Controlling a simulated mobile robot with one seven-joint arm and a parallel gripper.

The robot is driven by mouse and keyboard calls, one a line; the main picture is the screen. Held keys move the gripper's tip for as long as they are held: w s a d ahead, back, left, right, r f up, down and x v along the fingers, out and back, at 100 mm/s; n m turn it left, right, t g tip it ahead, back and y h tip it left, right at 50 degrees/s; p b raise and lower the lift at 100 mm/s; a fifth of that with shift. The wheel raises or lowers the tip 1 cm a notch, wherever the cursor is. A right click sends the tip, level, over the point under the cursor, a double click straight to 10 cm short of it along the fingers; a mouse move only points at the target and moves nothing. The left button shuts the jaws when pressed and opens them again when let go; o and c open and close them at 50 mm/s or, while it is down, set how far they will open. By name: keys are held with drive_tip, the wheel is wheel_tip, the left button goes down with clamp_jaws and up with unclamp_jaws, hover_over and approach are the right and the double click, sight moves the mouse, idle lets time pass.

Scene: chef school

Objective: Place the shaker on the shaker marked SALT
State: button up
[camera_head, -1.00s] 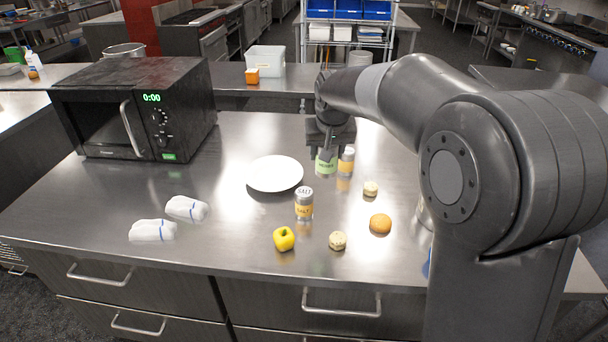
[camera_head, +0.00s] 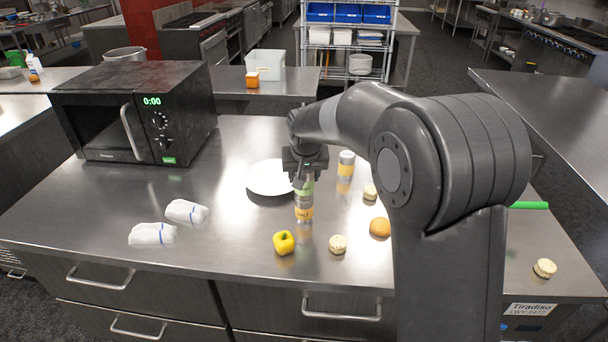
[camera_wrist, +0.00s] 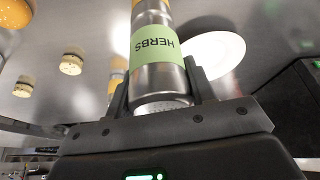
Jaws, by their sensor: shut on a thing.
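My gripper (camera_head: 303,178) is shut on a metal shaker with a green HERBS label (camera_head: 305,188), held directly above the SALT shaker. In the wrist view the HERBS shaker (camera_wrist: 155,55) sits between both fingers (camera_wrist: 160,95). The SALT shaker (camera_head: 304,213), with a yellow-orange label, stands upright on the counter. Its top is hidden behind the HERBS shaker, and I cannot tell whether the two touch. Part of a yellow-orange label, apparently SALT's (camera_wrist: 150,5), shows past the HERBS shaker in the wrist view.
Another yellow-labelled shaker (camera_head: 346,165) stands behind right. A white plate (camera_head: 262,181) is behind left. A yellow pepper (camera_head: 284,243), a bun (camera_head: 380,227) and pale round pieces (camera_head: 338,244) lie near the front.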

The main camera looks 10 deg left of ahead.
drive_tip(key=shift+f, duration=0.1)
drive_tip(key=o, duration=1.1)
drive_tip(key=a+v, duration=0.1)
drive_tip(key=v, duration=1.1)
drive_tip(key=s+d+r, duration=0.3)
drive_tip(key=s+d, duration=0.3)
drive_tip(key=d, duration=0.2)
drive_tip(key=s+d+f, duration=0.1)
drive_tip(key=s+d, duration=0.4)
drive_tip(key=s, duration=0.3)
drive_tip(key=s+d+f+m, duration=0.1)
drive_tip(key=s+d+f, duration=0.1)
drive_tip(key=s+d, duration=0.3)
drive_tip(key=s+d+f+m+t, duration=0.1)
drive_tip(key=s+d, duration=0.4)
drive_tip(key=s, duration=0.6)
drive_tip(key=shift+f+h, duration=0.4)
drive_tip(key=shift+f, duration=0.3)
